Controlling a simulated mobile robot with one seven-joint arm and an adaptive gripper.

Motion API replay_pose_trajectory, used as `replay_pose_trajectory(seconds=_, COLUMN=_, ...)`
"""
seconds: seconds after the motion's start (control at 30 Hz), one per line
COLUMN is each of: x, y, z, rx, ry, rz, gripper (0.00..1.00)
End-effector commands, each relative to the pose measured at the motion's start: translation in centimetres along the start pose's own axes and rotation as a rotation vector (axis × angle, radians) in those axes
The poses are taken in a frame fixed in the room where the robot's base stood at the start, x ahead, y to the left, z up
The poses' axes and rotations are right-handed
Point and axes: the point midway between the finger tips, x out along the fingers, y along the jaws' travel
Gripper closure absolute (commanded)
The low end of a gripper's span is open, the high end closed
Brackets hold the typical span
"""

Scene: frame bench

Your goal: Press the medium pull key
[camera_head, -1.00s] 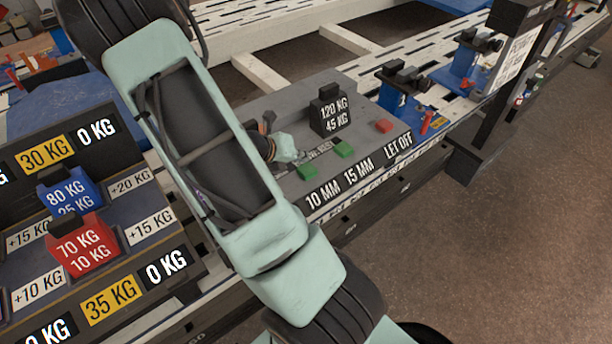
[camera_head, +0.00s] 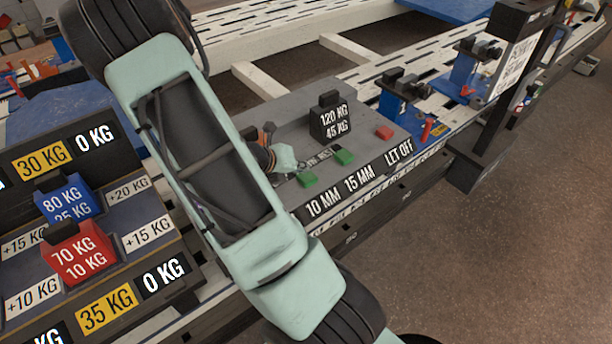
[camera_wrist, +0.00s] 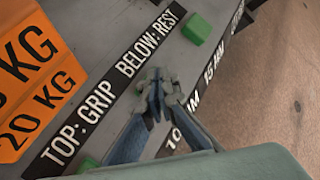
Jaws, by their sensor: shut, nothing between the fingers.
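On the grey console, a green key (camera_head: 307,180) stands behind the 10 MM label (camera_head: 322,204). A second green key (camera_head: 343,157) stands behind the 15 MM label (camera_head: 360,179), and a red key (camera_head: 384,132) behind LET OFF. My gripper (camera_head: 296,168) is shut and empty, above the console just behind the 10 MM key.
A black 120 KG / 45 KG block (camera_head: 331,122) stands on the console behind the keys. In the wrist view an orange weight sign (camera_wrist: 35,75) is at the left. Blue clamps (camera_head: 400,97) stand to the right. My arm hides the console's left part.

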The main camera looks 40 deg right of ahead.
Motion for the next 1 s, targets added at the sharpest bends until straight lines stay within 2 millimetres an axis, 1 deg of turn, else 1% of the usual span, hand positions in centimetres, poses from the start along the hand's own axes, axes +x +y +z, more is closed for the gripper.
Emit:
replay_pose_trajectory(seconds=0.53, x=0.02, y=0.02, z=-0.02, rx=0.000, ry=0.000, rz=0.000, gripper=1.00)
replay_pose_trajectory(seconds=0.8, x=0.66, y=0.49, z=-0.48, rx=0.000, ry=0.000, rz=0.000, gripper=1.00)
replay_pose_trajectory(seconds=1.0, x=0.63, y=0.47, z=-0.45, rx=0.000, ry=0.000, rz=0.000, gripper=1.00)
